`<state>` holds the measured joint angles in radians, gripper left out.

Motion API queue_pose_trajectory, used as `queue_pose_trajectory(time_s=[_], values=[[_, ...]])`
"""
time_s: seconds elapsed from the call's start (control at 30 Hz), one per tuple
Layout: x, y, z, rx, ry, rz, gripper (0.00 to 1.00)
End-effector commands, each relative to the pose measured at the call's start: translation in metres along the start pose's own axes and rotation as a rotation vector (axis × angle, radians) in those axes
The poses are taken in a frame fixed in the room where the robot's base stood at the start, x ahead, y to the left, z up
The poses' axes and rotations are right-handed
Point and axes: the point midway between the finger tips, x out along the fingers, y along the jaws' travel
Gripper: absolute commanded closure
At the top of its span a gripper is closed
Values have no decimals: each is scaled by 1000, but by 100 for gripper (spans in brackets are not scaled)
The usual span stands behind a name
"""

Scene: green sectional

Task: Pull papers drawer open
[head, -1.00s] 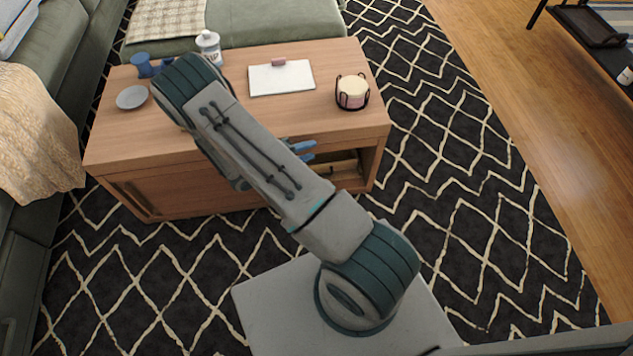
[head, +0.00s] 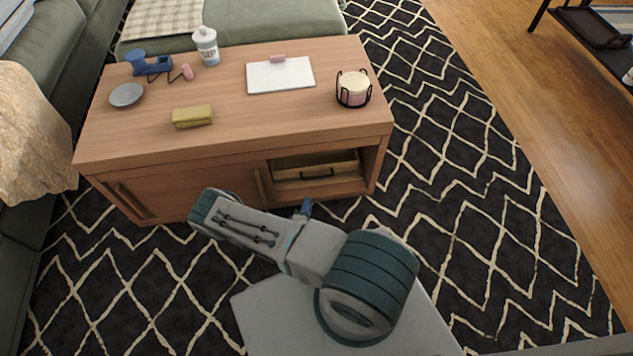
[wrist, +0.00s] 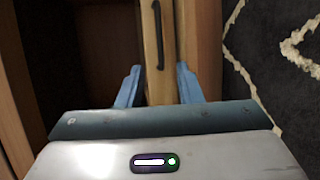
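The papers drawer (head: 318,176) is a light wooden drawer with a dark bar handle (head: 304,174). It sits low inside the open right compartment of the wooden coffee table (head: 110,152). In the wrist view, the drawer front (wrist: 154,88) runs up the picture between my fingers, with the handle (wrist: 158,38) ahead of them. My gripper (wrist: 158,84) is open, with a blue finger on each side and nothing held. In the head view only a blue fingertip (head: 305,207) shows, below the compartment in the picture. The arm hides the rest of my gripper.
The left compartment is covered by a wooden sliding door (head: 190,188). On the tabletop are a yellow block (head: 192,117), a grey dish (head: 126,95), a white bottle (head: 207,46), a clipboard (head: 280,75) and a candle holder (head: 353,88). Patterned rug lies around the table.

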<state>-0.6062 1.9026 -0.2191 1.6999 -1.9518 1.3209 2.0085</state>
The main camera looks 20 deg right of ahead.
Motion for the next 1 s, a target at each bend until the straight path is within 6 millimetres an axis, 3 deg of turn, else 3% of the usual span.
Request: queue_pose_trajectory(time_s=[0.6,0.8,1.0], values=[[115,-2,1,1,-5,3,67],[131,0,1,0,-3,2,67],[133,1,1,-1,-4,1,67]])
